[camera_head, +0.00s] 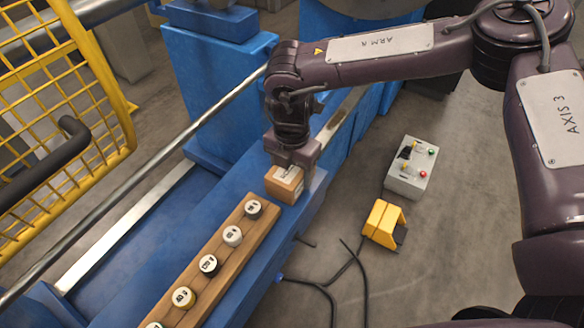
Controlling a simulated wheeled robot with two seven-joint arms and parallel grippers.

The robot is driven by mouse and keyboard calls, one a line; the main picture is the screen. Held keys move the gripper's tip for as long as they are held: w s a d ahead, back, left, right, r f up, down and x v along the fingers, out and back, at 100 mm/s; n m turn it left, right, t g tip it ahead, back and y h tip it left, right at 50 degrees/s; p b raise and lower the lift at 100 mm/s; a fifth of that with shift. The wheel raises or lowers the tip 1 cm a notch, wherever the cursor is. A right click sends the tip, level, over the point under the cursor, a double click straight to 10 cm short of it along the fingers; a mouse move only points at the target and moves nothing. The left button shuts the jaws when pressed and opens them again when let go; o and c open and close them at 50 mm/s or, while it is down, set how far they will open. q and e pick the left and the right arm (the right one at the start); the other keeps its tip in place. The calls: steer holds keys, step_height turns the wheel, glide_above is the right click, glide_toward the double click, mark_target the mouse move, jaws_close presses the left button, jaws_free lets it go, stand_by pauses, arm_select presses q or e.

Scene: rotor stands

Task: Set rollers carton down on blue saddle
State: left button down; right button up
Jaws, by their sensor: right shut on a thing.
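My right gripper (291,158) points down and is shut on a small brown carton (284,184) with a white label on top. The carton is at the far end of the blue saddle (311,194), beyond the wooden strip. Its lower edge appears at or just above the blue surface; I cannot tell whether it touches. The gripper hides the carton's upper back part. My left gripper is not in view.
A wooden strip (224,262) with several round-capped pieces lies along the saddle. A yellow mesh guard (65,120) and a steel rod (150,165) are on the left. A grey control box (411,168), yellow pedal (383,222) and black cables lie on the floor at right.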

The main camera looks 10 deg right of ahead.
steer(key=o, duration=1.2)
steer(key=shift+f, duration=0.1)
step_height(320, 180, up, 12)
steer(key=shift+r+b, duration=0.15)
steer(key=shift+b, duration=0.6)
steer(key=shift+s, duration=0.1)
